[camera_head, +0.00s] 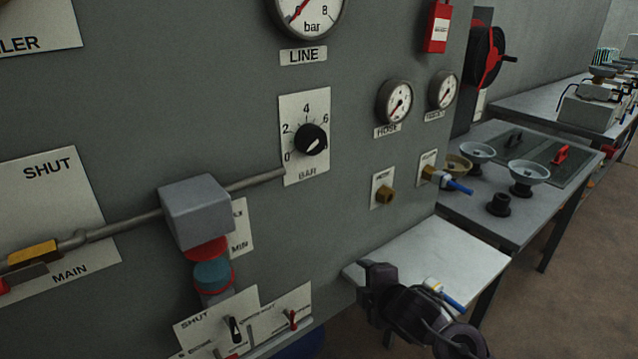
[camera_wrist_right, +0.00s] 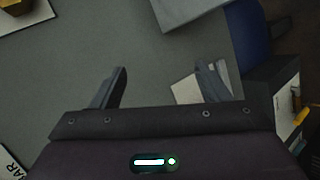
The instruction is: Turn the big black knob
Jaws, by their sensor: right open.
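The big black knob (camera_head: 311,140) sits on a white scale plate (camera_head: 304,168) marked 0, 2, 4, 6 and BAR, on the grey panel in the head view. A pale pointer mark shows on its face. My right gripper (camera_head: 368,280) is low and to the right of the knob, well apart from it, in front of the panel near the small white table. In the right wrist view its two fingers (camera_wrist_right: 165,85) are spread with nothing between them. The knob itself is not seen in the wrist view; only part of a plate lettered BAR shows at lower left. My left gripper is not in view.
A grey box (camera_head: 196,212) on a pipe juts out left of the knob. Gauges (camera_head: 395,101) and brass fittings (camera_head: 385,195) are to its right. A white shelf (camera_head: 440,262) lies beside my right gripper. The panel directly around the knob is clear.

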